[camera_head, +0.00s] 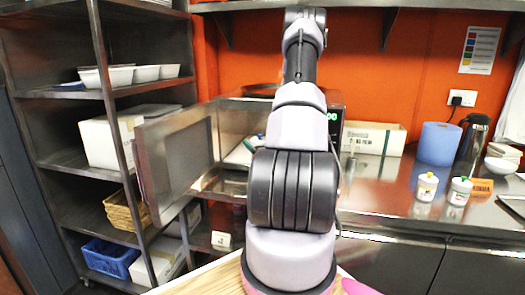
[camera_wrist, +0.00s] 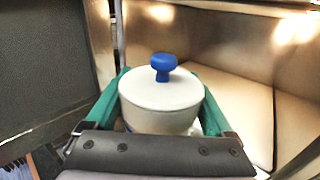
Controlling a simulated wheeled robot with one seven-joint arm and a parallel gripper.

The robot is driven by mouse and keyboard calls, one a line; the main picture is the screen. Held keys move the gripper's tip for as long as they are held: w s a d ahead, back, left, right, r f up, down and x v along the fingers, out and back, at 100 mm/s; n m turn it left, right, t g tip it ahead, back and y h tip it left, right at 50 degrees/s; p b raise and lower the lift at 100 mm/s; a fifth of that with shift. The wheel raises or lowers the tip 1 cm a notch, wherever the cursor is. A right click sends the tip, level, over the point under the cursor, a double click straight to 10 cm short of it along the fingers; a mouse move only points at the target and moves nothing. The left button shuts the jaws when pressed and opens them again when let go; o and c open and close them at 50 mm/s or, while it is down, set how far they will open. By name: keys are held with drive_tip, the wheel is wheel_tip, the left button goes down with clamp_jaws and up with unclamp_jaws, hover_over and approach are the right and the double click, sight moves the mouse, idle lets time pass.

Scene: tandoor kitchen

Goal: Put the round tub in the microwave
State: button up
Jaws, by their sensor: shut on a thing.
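The round tub (camera_wrist: 160,108) is white, with a white lid and a blue knob, and sits upright in the wrist view. My gripper (camera_wrist: 162,92) is shut on it, with green fingers along its left and right sides. The microwave (camera_head: 233,118) stands on the counter in the head view, its door (camera_head: 180,160) swung open to the left. In the wrist view the tub is at the microwave's opening, with its metal inner walls (camera_wrist: 290,75) behind and to the right. My arm hides much of the microwave in the head view. Whether the tub touches the microwave floor I cannot tell.
The open door stands close to the left of the tub. A metal shelf rack (camera_head: 108,95) with bowls (camera_head: 118,76) and boxes is left of the door. On the counter to the right are a long box (camera_head: 372,137), a blue container (camera_head: 438,143) and two bottles.

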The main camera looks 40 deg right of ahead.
drive_tip(key=w+d, duration=1.2)
drive_tip(key=d, duration=0.3)
drive_tip(key=shift+w+d+f, duration=0.1)
drive_tip(key=shift+f, duration=1.65)
drive_tip(key=shift+w+d+f, duration=0.1)
drive_tip(key=shift+f, duration=1.6)
drive_tip(key=shift+f, duration=0.1)
drive_tip(key=o, duration=1.4)
